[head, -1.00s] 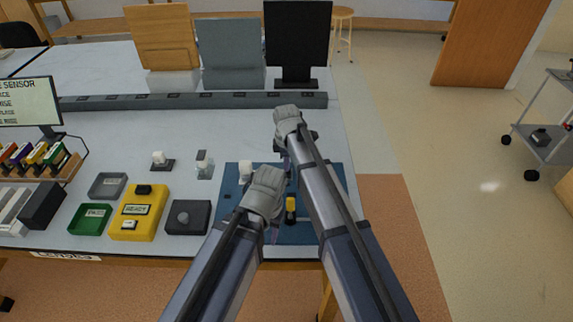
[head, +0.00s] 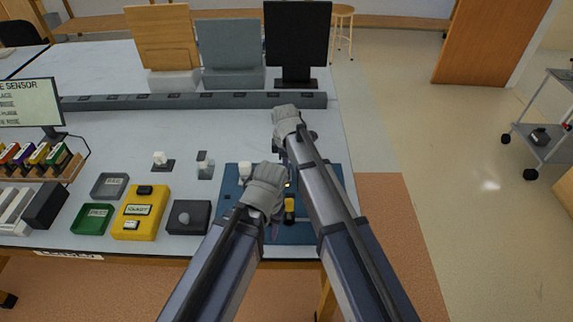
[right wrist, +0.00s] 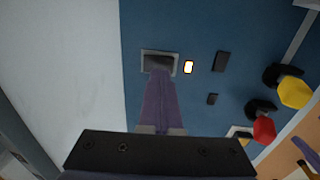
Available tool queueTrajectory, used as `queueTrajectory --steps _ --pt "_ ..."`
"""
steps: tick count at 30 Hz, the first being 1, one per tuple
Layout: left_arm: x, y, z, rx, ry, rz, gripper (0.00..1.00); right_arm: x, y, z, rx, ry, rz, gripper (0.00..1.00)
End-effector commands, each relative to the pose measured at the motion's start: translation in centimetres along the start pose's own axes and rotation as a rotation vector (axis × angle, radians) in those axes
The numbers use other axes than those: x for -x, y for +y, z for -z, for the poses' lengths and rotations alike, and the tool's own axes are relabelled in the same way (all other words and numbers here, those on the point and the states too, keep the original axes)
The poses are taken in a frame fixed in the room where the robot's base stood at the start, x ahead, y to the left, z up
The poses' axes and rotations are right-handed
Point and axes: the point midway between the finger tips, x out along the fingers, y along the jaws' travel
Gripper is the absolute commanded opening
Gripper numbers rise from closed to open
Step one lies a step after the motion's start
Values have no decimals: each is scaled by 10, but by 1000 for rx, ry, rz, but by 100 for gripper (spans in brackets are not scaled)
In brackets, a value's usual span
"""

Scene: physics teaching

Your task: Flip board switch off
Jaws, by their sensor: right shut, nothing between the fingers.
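The blue board (head: 228,208) lies at the right front corner of the table, partly hidden by my arms. In the right wrist view the board switch (right wrist: 160,61) is a dark rocker in a grey frame. A small lit lamp (right wrist: 188,67) is just right of it. My right gripper (right wrist: 157,78) is shut and empty, its purple fingertips at the switch's lower edge; I cannot tell whether they touch it. My left gripper (head: 274,230) hangs over the board's front part; its fingers are mostly hidden behind its wrist and I cannot tell their opening.
A yellow knob (right wrist: 294,92) and a red knob (right wrist: 264,130) stand on the board, right of the switch. A yellow box (head: 140,222) and a dark box (head: 200,222) sit left of the board. A grey rail (head: 190,101) crosses the table behind.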

Motion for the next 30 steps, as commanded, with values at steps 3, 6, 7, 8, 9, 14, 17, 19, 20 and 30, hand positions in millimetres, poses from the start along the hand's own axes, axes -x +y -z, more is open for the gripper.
queueTrajectory --steps 3,6,7,8,9,14,17,19,20,30 --pt "23 -2 -1 -1 0 0 50 23 -1 4 0 0 1 0" --pt "39 -4 -2 -1 0 0 50 39 -2 5 -1 -1 1 0" --pt "43 -4 -2 -1 0 0 50 44 -2 5 -1 0 1 0" --pt "48 -5 -3 -2 0 0 50 49 -2 4 -1 -1 1 0" --pt "54 -5 -3 -2 0 0 50 55 -2 4 -1 0 1 0" --pt "79 -8 -5 -2 0 0 50 80 -1 4 -2 0 1 0" --pt "94 -9 -6 2 0 -1 50 96 -1 4 -2 -1 1 0" --pt "104 -10 -6 4 0 -1 50 106 -1 4 -2 -1 1 0" --pt "108 -10 -6 5 0 -1 50 109 -2 4 -2 -1 1 0" --pt "120 -11 -7 10 0 -2 50 121 -2 4 -2 -1 1 0"
